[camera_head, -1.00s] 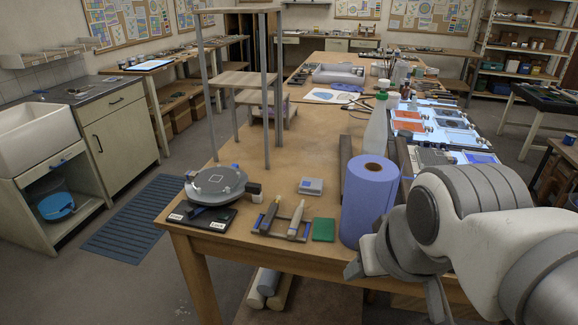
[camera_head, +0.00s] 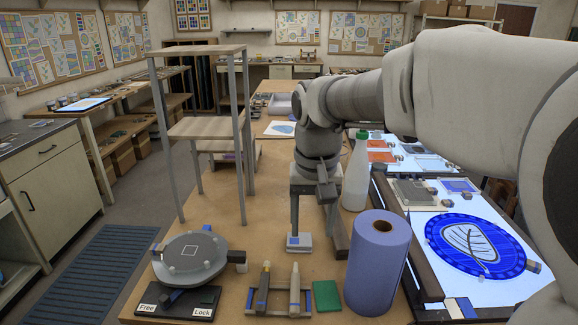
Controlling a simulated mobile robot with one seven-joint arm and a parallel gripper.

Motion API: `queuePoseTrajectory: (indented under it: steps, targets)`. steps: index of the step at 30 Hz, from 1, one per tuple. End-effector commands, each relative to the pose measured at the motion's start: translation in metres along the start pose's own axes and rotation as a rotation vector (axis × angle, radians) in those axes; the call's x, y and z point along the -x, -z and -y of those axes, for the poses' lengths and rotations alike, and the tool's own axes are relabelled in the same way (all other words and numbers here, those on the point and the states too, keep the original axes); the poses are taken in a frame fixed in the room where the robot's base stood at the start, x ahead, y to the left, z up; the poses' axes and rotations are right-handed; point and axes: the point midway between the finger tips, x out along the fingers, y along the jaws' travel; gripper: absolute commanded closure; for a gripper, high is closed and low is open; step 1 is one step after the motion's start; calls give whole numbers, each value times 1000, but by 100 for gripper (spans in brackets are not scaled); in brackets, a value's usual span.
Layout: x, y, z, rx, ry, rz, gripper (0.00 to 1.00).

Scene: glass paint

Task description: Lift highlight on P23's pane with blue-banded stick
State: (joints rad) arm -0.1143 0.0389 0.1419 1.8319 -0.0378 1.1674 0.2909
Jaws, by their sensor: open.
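My gripper (camera_head: 312,232) points down over the bench with its two fingers apart. Its left finger overlaps a small white-and-blue block (camera_head: 299,243) in the picture; I cannot tell whether they touch. Two sticks lie in a small rack at the front: a darker left stick (camera_head: 265,276) with a yellowish end, and a pale right stick (camera_head: 294,285). Blue shows around the rack, but I cannot tell which stick has a blue band. A round blue pane (camera_head: 474,244) with a pale leaf shape lies on the lit table at right. No P23 label is readable.
A blue paper roll (camera_head: 379,262) and a white bottle (camera_head: 356,178) stand right of my gripper. A grey turntable (camera_head: 190,258) stands front left, above a "Free/Lock" plate (camera_head: 180,303). A green pad (camera_head: 326,296) lies beside the rack. A tall stand (camera_head: 240,150) rises at left.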

Motion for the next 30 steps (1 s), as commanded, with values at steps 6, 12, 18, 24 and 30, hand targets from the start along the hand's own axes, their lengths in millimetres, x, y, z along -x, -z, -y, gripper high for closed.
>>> queuePoseTrajectory:
  steps: [6, 12, 18, 24, 30]
  targets:
    - [-22, 30, 30, -8, 0, 85, 38]
    - [-35, 36, 38, -11, -2, 111, 38]
    - [-74, 31, 38, -12, -3, 114, 38]
    - [-117, 26, 37, -12, -2, 113, 38]
    - [-145, 23, 37, -12, -1, 110, 38]
